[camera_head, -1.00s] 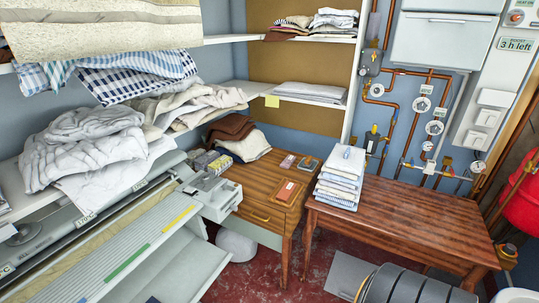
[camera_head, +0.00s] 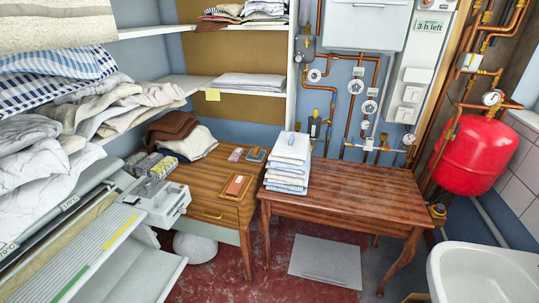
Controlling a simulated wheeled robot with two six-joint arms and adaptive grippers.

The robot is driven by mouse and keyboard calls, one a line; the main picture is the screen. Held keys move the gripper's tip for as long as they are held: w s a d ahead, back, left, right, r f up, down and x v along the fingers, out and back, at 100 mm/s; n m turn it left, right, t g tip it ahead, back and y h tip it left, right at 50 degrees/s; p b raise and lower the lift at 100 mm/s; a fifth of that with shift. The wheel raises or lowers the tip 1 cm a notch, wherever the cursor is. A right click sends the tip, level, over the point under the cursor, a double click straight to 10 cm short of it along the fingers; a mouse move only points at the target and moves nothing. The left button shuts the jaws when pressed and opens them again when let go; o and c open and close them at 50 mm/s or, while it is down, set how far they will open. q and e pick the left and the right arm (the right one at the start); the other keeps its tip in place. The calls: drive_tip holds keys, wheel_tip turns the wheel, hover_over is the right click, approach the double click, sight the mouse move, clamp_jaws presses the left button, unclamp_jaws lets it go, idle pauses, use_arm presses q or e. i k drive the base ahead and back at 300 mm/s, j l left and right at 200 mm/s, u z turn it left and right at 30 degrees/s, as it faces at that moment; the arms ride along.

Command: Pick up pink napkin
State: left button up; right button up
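I cannot make out a pink napkin in this view. A neat stack of white and pale blue folded cloths (camera_head: 286,178) stands on the left end of the reddish wooden table (camera_head: 355,188). A brown cloth (camera_head: 172,126) and a cream cloth (camera_head: 194,145) lie heaped at the back of the wooden cabinet (camera_head: 207,190). A mixed pile of folded cloths (camera_head: 226,13), one of them reddish-brown, sits on the upper shelf. Neither of my grippers is in view.
The rotary ironer (camera_head: 105,235) runs along the left under a shelf heaped with loose linen (camera_head: 40,155). A red tank (camera_head: 474,155), pipes and a white basin (camera_head: 485,272) are at the right. A grey panel (camera_head: 326,260) lies on the red floor. Most of the tabletop is bare.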

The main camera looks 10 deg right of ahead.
sight(237, 154)
drive_tip(key=u, duration=0.5)
drive_tip(key=i+l+u, duration=0.45)
drive_tip(key=l, duration=0.2)
drive_tip(key=i+l+u, duration=0.35)
drive_tip(key=l+u, duration=0.15)
drive_tip(key=l, duration=0.25)
